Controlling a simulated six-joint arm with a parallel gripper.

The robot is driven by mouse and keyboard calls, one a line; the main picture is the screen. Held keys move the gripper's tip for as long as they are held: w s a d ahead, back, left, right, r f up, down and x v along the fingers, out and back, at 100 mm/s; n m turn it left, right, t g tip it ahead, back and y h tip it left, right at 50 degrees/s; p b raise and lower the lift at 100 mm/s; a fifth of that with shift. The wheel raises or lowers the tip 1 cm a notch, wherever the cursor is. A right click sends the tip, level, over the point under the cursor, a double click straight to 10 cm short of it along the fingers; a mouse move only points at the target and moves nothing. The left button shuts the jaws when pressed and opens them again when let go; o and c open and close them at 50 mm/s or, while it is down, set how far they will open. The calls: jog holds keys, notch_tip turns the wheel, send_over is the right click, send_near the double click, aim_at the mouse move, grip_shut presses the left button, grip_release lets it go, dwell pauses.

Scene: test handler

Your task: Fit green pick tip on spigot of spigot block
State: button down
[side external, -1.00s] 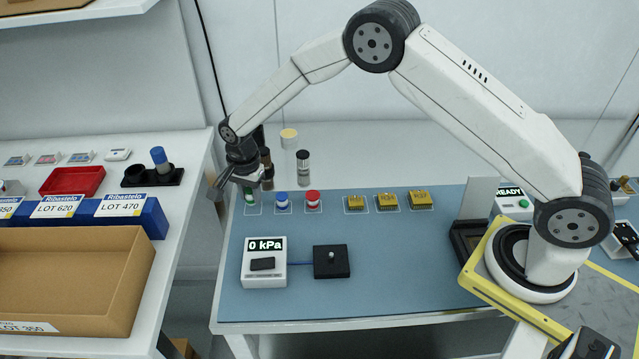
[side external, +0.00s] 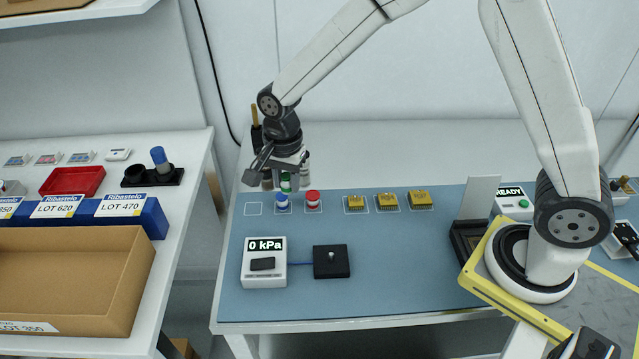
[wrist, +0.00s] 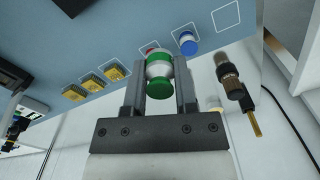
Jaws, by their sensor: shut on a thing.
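The green pick tip (wrist: 160,84) has green ends and a pale middle, and sits between the two fingers of my gripper (wrist: 160,92) in the wrist view. In the side view my gripper (side external: 286,178) is shut on it and holds it above the back of the bench, behind the blue tip; the green tip (side external: 286,183) is partly hidden there. The spigot block (side external: 331,268) is a black square block on the mat, nearer the camera and to the right of my gripper. Its small pale spigot (side external: 331,256) points up and is bare.
A blue tip (side external: 282,201) and a red tip (side external: 313,199) stand on marked squares, left of several gold parts (side external: 387,202). The leftmost square (side external: 253,209) is empty. A gauge (side external: 264,270) reading 0 kPa stands left of the block.

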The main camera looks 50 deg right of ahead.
jog(key=shift+s+d+r, duration=0.15)
jog(key=shift+s+r, duration=0.2)
jog(key=shift+s, duration=0.5)
jog(key=shift+s+d+r, duration=0.15)
jog(key=shift+s+r, duration=0.2)
jog(key=shift+s, duration=0.45)
jog(key=shift+s, duration=0.1)
send_over(331, 254)
notch_tip(331, 254, down, 2)
jog(key=shift+f, duration=0.2)
jog(key=shift+f, duration=0.15)
jog(key=shift+f, duration=2.75)
jog(key=shift+f, duration=1.35)
jog(key=shift+c, duration=1.6)
grip_release()
